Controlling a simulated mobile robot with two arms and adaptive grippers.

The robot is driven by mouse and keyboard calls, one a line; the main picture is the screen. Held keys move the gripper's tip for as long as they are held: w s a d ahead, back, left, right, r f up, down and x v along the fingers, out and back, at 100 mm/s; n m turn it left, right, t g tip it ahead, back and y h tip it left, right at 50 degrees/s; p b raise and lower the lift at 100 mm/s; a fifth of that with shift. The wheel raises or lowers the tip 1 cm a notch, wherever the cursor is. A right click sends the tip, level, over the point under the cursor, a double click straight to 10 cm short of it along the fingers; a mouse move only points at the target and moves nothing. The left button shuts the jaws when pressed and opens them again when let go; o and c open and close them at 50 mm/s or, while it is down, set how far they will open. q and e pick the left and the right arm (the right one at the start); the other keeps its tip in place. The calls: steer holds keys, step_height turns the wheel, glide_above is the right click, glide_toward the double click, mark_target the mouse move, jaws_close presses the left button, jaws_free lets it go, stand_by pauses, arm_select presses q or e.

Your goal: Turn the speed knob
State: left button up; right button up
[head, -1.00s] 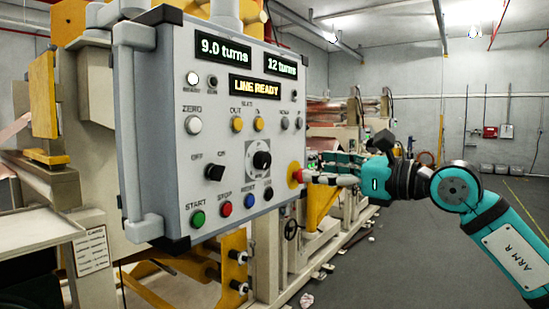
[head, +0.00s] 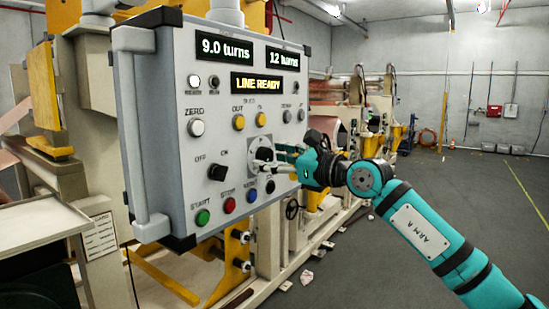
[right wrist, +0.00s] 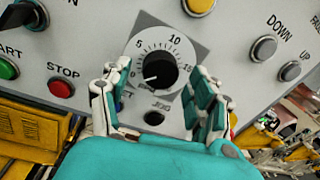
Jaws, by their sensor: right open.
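The speed knob (head: 263,154) is a black round knob on a light dial plate in the lower middle of the grey control panel (head: 215,130). In the right wrist view the knob (right wrist: 158,66) sits below a scale marked 5, 10 and 15, and its white pointer aims to the lower left, near the low end. My right gripper (head: 281,157) is at the panel, open. In the wrist view its fingers (right wrist: 153,84) stand on the left and right of the knob, with gaps visible. Whether the fingertips touch the panel I cannot tell. My left gripper is out of view.
Close around the dial are the JOG button (right wrist: 154,118), a black switch (head: 217,172), and green START (head: 202,217), red STOP (head: 228,205) and blue (head: 251,195) buttons. Displays read "9.0 turns", "12 turns" and "LINE READY". Open floor (head: 440,190) lies to the right.

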steer(key=c, duration=1.2)
steer(key=shift+o, duration=0.2)
